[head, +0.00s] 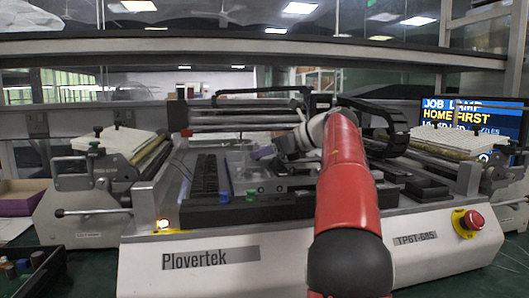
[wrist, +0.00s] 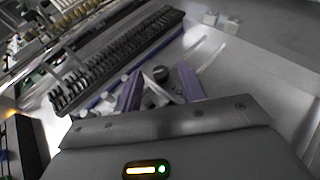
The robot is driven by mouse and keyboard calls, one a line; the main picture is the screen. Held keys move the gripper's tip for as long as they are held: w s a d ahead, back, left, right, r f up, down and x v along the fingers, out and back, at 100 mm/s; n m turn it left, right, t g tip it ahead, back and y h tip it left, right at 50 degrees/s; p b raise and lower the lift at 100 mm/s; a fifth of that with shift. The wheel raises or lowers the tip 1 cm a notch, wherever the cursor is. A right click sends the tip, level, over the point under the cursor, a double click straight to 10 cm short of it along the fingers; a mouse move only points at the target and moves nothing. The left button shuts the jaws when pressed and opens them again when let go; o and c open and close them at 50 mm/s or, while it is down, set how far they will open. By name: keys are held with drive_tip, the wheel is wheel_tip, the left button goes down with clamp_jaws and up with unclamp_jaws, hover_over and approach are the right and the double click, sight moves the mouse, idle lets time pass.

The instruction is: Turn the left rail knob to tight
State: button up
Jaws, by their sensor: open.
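My gripper (head: 262,153) is over the middle of the machine bed in the head view, reached by my red arm. In the wrist view its two purple fingers (wrist: 159,88) stand apart with a gap between them. A small dark round knob (wrist: 160,74) shows between and just beyond the fingers, apparently not gripped. I cannot tell for sure that it is the left rail knob, nor how tight it is. In the head view my gripper and arm hide part of the bed.
The machine body (head: 290,262) is marked Plovertek. A comb-like black rack (wrist: 115,60) runs beside the fingers. Clamp stations stand left (head: 90,180) and right. A red stop button (head: 472,220) is at front right. A blue screen (head: 460,118) reads "HOME FIRST". An orange lamp (head: 163,224) glows.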

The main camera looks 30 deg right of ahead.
drive_tip(key=v, duration=0.7)
drive_tip(key=shift+s+d+r, duration=0.15)
drive_tip(key=shift+s+d, duration=0.05)
drive_tip(key=shift+s, duration=0.1)
